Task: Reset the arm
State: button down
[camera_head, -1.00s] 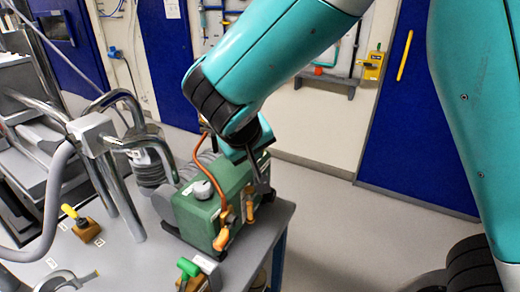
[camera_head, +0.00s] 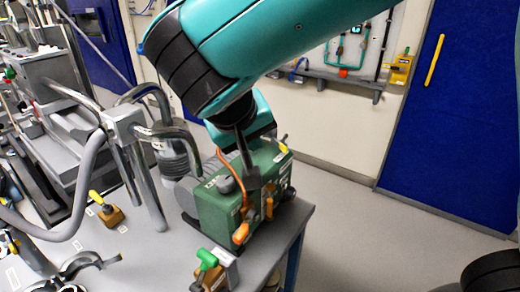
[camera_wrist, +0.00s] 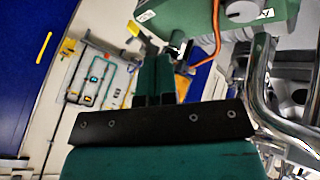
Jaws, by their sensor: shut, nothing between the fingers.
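My arm, teal with black joint bands, reaches from the top of the head view down over a green pump-like box (camera_head: 222,207). My gripper (camera_head: 253,181) is at its end, in front of the box in that view; I cannot tell whether it touches. The gripper also shows in the wrist view (camera_wrist: 155,66), its fingers together and nothing held. The green box also shows at the top right of the wrist view (camera_wrist: 180,18), with a grey knob and an orange cable.
The box stands on a grey bench (camera_head: 165,262) with bent metal pipes (camera_head: 150,185), a yellow-handled valve (camera_head: 108,210) and a green-handled valve (camera_head: 208,262).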

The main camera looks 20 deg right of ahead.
jog(key=s+d+n+g+y, duration=0.2)
jog(key=s+n+y, duration=0.1)
jog(key=s, duration=0.6)
jog(key=s+d+n+g+y, duration=0.2)
jog(key=s+y, duration=0.4)
jog(key=s, duration=0.4)
jog(key=shift+s+f+n+g, duration=0.25)
jog(key=shift+n+g, duration=0.25)
jog(key=shift+g, duration=0.3)
